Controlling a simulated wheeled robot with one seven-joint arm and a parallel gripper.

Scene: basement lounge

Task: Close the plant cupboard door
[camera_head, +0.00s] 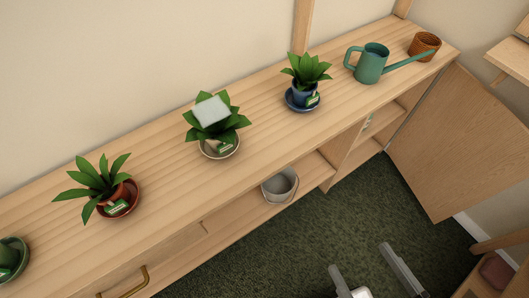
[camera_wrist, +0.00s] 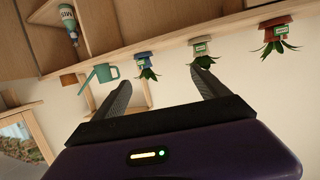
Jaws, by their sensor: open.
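The plant cupboard is a long, low wooden unit with a wide top (camera_head: 255,125). Its wooden door (camera_head: 460,140) stands wide open at the right end, swung out over the carpet. The compartment (camera_head: 380,125) beside the door is exposed. My gripper (camera_head: 364,258) is at the bottom right of the head view, in front of the unit and apart from the door. Its two fingers are spread with nothing between them. In the wrist view, which is upside down, the open fingers (camera_wrist: 162,88) point toward the unit. A spray bottle (camera_wrist: 67,22) shows inside a compartment there.
A grey bucket (camera_head: 281,185) sits on a low shelf. Dark green carpet (camera_head: 370,215) is clear between unit and gripper.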

